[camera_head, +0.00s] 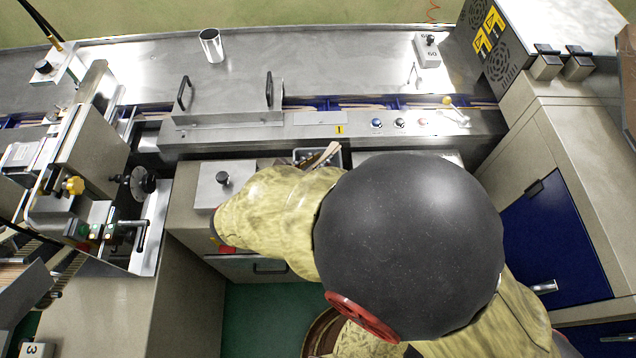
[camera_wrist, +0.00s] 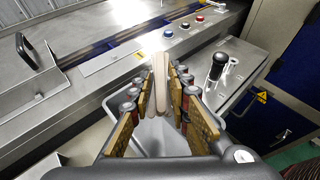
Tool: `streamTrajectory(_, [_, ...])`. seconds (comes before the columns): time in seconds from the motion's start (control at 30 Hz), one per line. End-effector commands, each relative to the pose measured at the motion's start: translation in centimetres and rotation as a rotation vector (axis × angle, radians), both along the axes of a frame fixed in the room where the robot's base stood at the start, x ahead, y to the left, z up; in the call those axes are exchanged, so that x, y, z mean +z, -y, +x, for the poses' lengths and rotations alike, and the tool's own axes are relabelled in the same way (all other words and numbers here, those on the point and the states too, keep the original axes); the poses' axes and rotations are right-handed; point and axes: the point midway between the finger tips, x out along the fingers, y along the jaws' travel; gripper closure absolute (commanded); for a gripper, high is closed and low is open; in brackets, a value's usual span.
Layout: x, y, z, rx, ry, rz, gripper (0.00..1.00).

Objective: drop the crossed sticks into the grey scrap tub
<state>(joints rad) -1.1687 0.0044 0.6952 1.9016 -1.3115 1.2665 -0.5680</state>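My gripper (camera_wrist: 163,88) points down the wrist view, its tan-padded fingers close together on either side of pale wooden sticks (camera_wrist: 161,72). The sticks appear pinched between the fingertips, and their crossing is partly hidden by the pads. A grey tub (camera_wrist: 152,140) shows below and between the fingers. In the head view the tub's rim (camera_head: 302,154) shows at the machine's front, with stick ends (camera_head: 328,152) above it. My arm hides the gripper and most of the tub there.
A metal machine bed (camera_head: 330,130) with buttons runs behind the tub. A black-knobbed metal box (camera_head: 212,190) stands left of the tub in the head view. A black-knobbed lever (camera_wrist: 217,66) rises at the right in the wrist view. A metal cup (camera_head: 212,46) stands farther back.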

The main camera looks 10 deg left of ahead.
Motion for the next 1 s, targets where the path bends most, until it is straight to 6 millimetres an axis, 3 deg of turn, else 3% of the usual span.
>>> streamTrajectory(0.33, [0.0, 0.0, 0.0, 0.000, 0.000, 0.000, 0.61])
streamTrajectory(0.67, [0.0, -0.1, -0.1, 0.000, 0.000, 0.000, 0.61])
streamTrajectory(0.83, [0.7, -0.9, -1.5, 0.004, 0.000, 0.001, 0.61])
streamTrajectory(1.0, [2.0, -2.4, -4.4, 0.006, 0.001, 0.002, 0.61])
